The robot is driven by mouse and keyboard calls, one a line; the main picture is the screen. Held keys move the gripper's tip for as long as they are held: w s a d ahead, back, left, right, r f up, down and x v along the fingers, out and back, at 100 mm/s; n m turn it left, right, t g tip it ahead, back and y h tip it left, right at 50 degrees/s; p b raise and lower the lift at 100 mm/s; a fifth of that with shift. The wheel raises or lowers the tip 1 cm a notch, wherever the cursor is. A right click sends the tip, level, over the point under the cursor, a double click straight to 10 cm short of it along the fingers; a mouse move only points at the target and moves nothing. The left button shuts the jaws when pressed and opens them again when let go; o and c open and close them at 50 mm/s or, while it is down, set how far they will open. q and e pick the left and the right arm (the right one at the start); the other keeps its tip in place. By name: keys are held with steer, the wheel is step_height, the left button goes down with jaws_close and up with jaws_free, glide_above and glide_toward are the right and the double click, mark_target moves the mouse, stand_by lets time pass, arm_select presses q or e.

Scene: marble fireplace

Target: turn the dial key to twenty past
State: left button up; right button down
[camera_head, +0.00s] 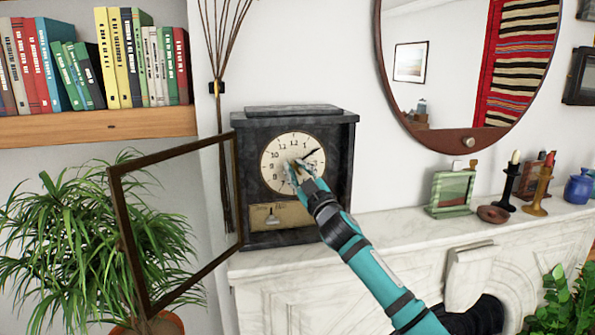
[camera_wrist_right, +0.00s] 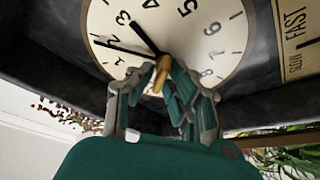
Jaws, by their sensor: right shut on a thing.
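The dark stone mantel clock (camera_head: 344,175) stands on the mantel with its round cream dial (camera_head: 270,160) facing me. Its brown-framed door (camera_head: 118,215) is swung open to the left. My right gripper (camera_head: 300,172) is at the dial's middle and hides part of its lower half. In the right wrist view, the fingers (camera_wrist_right: 163,92) are shut on the brass dial key (camera_wrist_right: 160,74) at the dial's centre. The black long hand (camera_wrist_right: 120,48) points near the 2. A shorter black hand (camera_wrist_right: 146,38) also shows. My left gripper is not in view.
The open door stands in front of a leafy plant (camera_head: 75,225), left of the clock. The marble mantel (camera_head: 390,230) holds a green frame (camera_head: 450,192), candlesticks (camera_head: 508,185) and a blue pot (camera_head: 579,187) at right. A bookshelf (camera_head: 120,122) is at upper left.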

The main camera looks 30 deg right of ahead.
arm_select(q)
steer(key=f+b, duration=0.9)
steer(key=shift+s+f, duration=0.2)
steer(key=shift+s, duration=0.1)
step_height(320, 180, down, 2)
steer(key=shift+b, duration=1.1)
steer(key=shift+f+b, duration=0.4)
arm_select(e)
steer(key=shift+a+m+g+h, duration=0.1)
steer(key=shift+m+g+h, duration=0.2)
steer(key=shift+m+h, duration=1.9)
steer(key=shift+m+g+h, duration=0.3)
steer(key=shift+m+h, duration=0.3)
steer(key=shift+m, duration=3.15)
steer(key=shift+a+m+g+h, duration=0.1)
steer(key=shift+m+g+h, duration=0.2)
steer(key=shift+m+h, duration=1.9)
steer(key=shift+d+m+y, duration=0.1)
steer(key=shift+m+y, duration=0.5)
steer(key=shift+m, duration=0.35)
steer(key=c, duration=1.4)
jaws_free()
steer(key=v, duration=0.7)
steer(key=shift+s, duration=0.2)
